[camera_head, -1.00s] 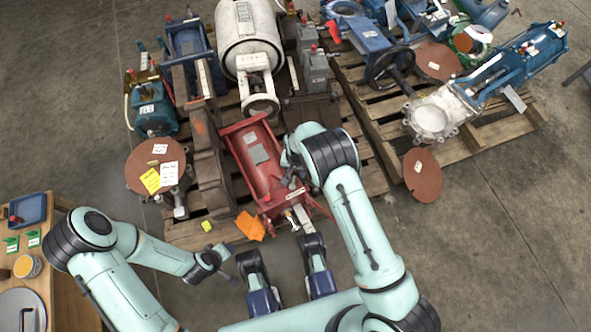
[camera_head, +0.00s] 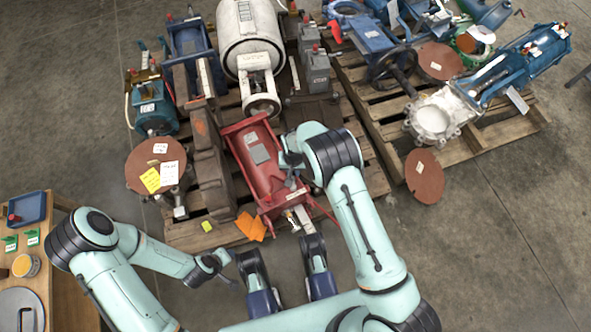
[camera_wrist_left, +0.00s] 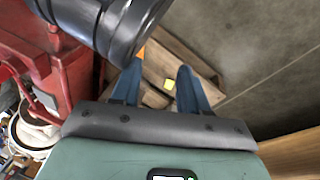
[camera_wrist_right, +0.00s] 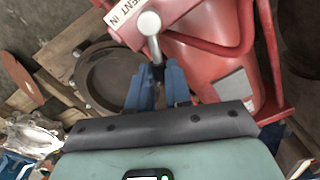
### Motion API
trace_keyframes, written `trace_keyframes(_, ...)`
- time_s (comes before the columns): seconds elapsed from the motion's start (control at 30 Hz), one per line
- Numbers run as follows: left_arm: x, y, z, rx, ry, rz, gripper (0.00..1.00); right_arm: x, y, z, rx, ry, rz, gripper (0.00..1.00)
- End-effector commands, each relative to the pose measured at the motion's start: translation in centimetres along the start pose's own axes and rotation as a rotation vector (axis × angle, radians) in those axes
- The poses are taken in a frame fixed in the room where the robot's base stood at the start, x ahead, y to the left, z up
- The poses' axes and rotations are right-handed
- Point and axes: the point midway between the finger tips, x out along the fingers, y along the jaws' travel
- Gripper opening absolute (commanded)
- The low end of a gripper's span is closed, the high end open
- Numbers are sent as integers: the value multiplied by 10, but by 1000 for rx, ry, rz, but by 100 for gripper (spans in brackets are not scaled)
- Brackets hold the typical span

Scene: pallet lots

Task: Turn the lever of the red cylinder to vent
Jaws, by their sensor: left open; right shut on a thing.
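The red cylinder (camera_head: 262,172) lies on the middle pallet, its near end toward me. In the right wrist view its red body (camera_wrist_right: 205,65) fills the upper right. The lever, a metal arm with a round silver end (camera_wrist_right: 150,22), stands beside a white label partly reading "ENT IN" (camera_wrist_right: 122,12). My right gripper (camera_wrist_right: 158,88) is shut on the lever's lower part, which the fingers hide. In the head view the right gripper (camera_head: 292,182) is at the cylinder's near end. My left gripper (camera_head: 228,268) is open and empty, low and left of the cylinder.
A brown rusty casting (camera_head: 212,165) stands close left of the cylinder, and a white vessel (camera_head: 250,40) behind it. Orange tags (camera_head: 250,227) hang at its near end. A second loaded pallet (camera_head: 480,135) is at right. A wooden table (camera_head: 62,275) is at lower left.

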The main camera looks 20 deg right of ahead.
Motion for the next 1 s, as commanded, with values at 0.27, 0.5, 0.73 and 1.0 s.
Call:
trace_keyframes(0.27,9,-9,12,-10,-39,-16,44,1,-11,1,-220,-6,-1,0)
trace_keyframes(0.5,12,-14,18,-15,-58,-26,44,0,-18,3,-366,-10,-1,0)
trace_keyframes(0.73,14,-16,21,-18,-67,-30,44,0,-22,5,-444,-12,0,0)
trace_keyframes(1.0,14,-17,22,-19,-70,-31,44,0,-23,6,-468,-13,1,0)
